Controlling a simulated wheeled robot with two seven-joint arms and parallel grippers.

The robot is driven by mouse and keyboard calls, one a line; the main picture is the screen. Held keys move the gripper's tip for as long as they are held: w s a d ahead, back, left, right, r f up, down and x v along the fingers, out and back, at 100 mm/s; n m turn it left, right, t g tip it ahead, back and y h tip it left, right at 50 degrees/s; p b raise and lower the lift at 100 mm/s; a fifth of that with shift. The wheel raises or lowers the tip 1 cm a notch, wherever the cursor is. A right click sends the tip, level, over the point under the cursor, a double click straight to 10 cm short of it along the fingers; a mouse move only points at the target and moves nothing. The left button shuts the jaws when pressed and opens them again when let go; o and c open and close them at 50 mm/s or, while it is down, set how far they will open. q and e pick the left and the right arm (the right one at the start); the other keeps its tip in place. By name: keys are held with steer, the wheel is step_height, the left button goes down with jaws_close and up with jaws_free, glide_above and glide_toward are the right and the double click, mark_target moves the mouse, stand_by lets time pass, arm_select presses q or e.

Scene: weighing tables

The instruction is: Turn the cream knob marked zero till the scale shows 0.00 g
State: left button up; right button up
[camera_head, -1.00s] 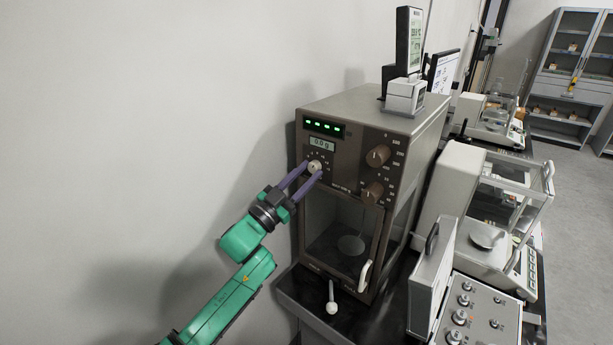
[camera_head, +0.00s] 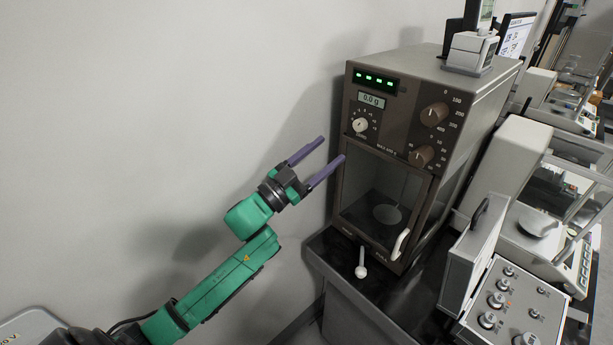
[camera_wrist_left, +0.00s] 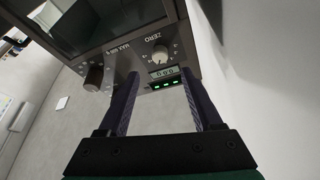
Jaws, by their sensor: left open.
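The brown scale (camera_head: 400,130) stands on a dark table against the wall. Its cream knob marked zero (camera_head: 360,125) is on the upper left of the front panel, below a small display (camera_head: 371,99) that seems to read 0.0 g; the wrist view shows digits too small to read surely. The knob also shows in the left wrist view (camera_wrist_left: 160,53). My left gripper (camera_head: 333,148) is open and empty, to the left of the scale's front, apart from the knob. Its purple fingers point toward the scale. My right gripper is not in view.
Two brown knobs (camera_head: 434,114) sit right of the cream one. A white-tipped lever (camera_head: 361,271) sticks out below the glass door. A weight case (camera_head: 500,300) and a white balance (camera_head: 510,170) stand to the right. The space left of the scale is clear.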

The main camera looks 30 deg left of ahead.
arm_select(q)
steer(key=b+v, duration=0.1)
steer(key=v, duration=0.5)
steer(key=shift+s, duration=0.15)
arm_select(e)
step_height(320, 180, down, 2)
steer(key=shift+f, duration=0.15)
